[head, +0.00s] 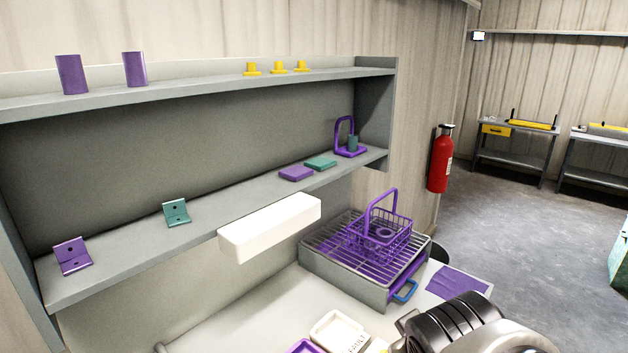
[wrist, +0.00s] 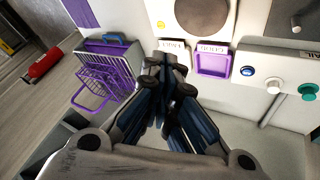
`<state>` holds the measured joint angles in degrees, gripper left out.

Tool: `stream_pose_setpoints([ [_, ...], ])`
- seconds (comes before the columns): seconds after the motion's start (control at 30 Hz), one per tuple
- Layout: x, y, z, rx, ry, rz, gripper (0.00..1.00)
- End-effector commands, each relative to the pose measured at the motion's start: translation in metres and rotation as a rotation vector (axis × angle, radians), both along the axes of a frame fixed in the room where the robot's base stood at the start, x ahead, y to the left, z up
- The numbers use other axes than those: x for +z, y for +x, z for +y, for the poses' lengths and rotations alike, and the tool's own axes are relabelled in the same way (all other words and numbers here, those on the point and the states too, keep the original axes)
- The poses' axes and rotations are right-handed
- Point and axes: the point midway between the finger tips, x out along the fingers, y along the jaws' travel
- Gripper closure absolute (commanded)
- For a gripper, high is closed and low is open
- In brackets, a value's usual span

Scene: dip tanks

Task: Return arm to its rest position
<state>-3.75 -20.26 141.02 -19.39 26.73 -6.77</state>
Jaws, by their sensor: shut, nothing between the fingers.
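My gripper (wrist: 172,80) is in the wrist view with its dark fingers drawn together and nothing between them. It is above the bench, with small trays beyond the fingertips. In the head view, part of my arm shows at the bottom right; the fingertips cannot be made out there. A purple wire basket (head: 384,238) with a raised handle stands on the wire-topped grey tray (head: 345,283). The basket also shows left of my gripper in the wrist view (wrist: 104,82), apart from the fingers.
A white tray (head: 340,331) and a purple tray (wrist: 213,62) lie on the bench. Buttons, including a green one (wrist: 308,91), are at right. A shelf (head: 130,235) with brackets and a white box (head: 270,228) are above the bench. A red extinguisher (head: 440,160) hangs beyond; open floor lies right.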

Motion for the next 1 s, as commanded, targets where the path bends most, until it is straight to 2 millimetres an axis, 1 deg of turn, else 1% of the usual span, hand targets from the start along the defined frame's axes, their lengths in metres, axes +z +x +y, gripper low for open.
stream_pose_setpoints([
  [0.03,0.006,-0.024,-0.005,-0.078,0.047,0.01,1.0],
  [0.07,0.008,-0.038,-0.006,-0.122,0.079,0.025,1.0],
  [0.1,0.009,-0.056,-0.006,-0.174,0.119,0.043,1.0],
  [0.2,0.009,-0.095,-0.001,-0.274,0.212,0.091,1.0],
  [0.3,0.008,-0.122,0.007,-0.332,0.28,0.128,1.0],
  [0.33,0.008,-0.127,0.009,-0.344,0.294,0.136,1.0],
  [0.4,0.007,-0.136,0.012,-0.361,0.318,0.149,1.0],
  [0.5,0.007,-0.141,0.014,-0.37,0.329,0.159,1.0],
  [1.0,0.007,-0.14,0.013,-0.368,0.327,0.159,1.0],
])
